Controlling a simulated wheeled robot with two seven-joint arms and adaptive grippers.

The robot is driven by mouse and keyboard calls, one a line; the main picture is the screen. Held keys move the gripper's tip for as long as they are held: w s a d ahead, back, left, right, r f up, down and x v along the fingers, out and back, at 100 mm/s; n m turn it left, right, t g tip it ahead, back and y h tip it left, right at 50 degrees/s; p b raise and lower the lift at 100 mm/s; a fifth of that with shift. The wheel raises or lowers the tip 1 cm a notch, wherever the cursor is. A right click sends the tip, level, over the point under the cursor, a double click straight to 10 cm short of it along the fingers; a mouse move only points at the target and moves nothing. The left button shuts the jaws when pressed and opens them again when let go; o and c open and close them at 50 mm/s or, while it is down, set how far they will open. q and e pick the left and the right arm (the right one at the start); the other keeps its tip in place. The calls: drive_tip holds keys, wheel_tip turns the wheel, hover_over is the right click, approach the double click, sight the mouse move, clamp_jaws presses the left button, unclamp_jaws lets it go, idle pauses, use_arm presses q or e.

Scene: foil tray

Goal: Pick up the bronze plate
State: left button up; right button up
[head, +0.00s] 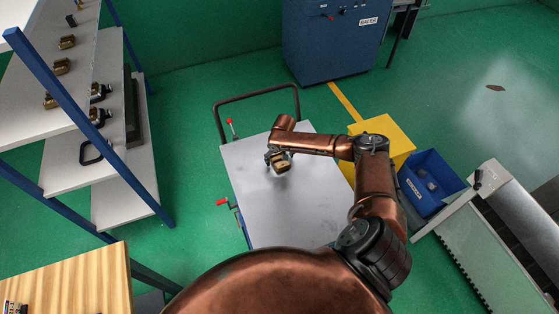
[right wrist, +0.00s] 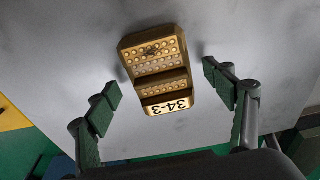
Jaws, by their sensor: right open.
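The bronze plate (right wrist: 155,62) lies on a grey flat top in the right wrist view. It is a gold-brown stepped block with rows of round studs and a white label reading 34-3. It also shows in the head view (head: 281,160), partly hidden by my right gripper. My right gripper (right wrist: 160,82) is open, with one green-padded finger on each side of the plate. Gaps show between both fingers and the plate. In the head view my right gripper (head: 275,158) is over the cart top. My left gripper is not in view.
The cart (head: 255,215) has a mostly bare grey top and red-handled clamps at its left side. A yellow box (head: 392,130) and a blue bin (head: 420,205) stand to its right. A shelf rack (head: 70,120) with small bronze parts stands left. A blue cabinet (head: 325,50) stands behind.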

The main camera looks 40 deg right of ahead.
drive_tip(key=shift+c, duration=0.4)
drive_tip(key=c, duration=1.6)
drive_tip(key=shift+r, duration=0.1)
drive_tip(key=shift+c, duration=0.4)
